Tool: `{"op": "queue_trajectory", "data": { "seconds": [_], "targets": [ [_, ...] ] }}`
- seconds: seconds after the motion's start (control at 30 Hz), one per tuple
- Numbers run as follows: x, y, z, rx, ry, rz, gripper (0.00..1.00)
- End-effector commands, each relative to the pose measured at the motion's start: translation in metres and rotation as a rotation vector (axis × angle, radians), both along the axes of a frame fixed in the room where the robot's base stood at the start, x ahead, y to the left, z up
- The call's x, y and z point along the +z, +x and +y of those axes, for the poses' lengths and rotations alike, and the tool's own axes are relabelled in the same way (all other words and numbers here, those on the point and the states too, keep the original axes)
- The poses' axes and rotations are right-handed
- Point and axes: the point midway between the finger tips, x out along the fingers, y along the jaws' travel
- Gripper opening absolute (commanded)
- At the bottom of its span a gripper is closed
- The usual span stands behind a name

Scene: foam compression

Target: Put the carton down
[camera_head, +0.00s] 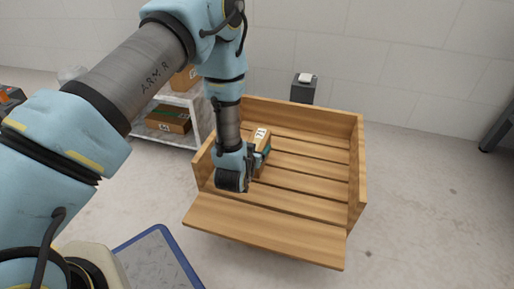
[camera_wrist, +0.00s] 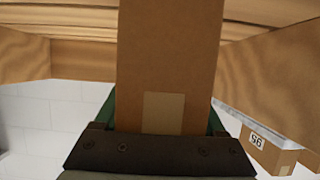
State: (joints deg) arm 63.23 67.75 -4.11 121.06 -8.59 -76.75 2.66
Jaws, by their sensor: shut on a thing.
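A brown carton (camera_head: 262,137) with a white label on top is in my gripper (camera_head: 255,158), inside the left part of a wooden slatted crate (camera_head: 360,165). In the wrist view the carton (camera_wrist: 170,60) fills the middle, with a paler tan patch on its face. Green fingers of my gripper (camera_wrist: 160,122) stand on both sides of it, shut on it. The crate's wooden boards (camera_wrist: 85,60) show behind the carton. My gripper hides part of the carton in the head view, and I cannot tell whether its underside touches the crate floor.
The crate's front panel (camera_head: 265,232) is folded down, and its middle and right slats are bare. A white shelf (camera_head: 190,98) with cartons (camera_head: 168,119) stands at left. A dark bin-like device (camera_head: 303,88) stands behind the crate. A blue-edged surface (camera_head: 160,262) is at the lower left.

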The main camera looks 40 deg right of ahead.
Motion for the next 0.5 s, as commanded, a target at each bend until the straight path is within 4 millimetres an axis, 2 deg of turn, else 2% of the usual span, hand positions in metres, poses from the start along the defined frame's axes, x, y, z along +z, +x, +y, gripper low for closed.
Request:
{"op": "queue_trajectory", "data": {
  "seconds": [0.07,0.1,0.3,0.5],
  "targets": [
    [-0.0026,0.0002,-0.0004,0.000,-0.002,-0.001,0.00],
    [-0.0022,-0.0001,0.0001,0.000,0.001,0.001,0.77],
    [-0.0021,0.0000,0.0002,0.000,0.001,0.001,0.99],
    [-0.0019,0.0000,0.0002,0.000,0.000,0.000,1.00]
  ]
}}
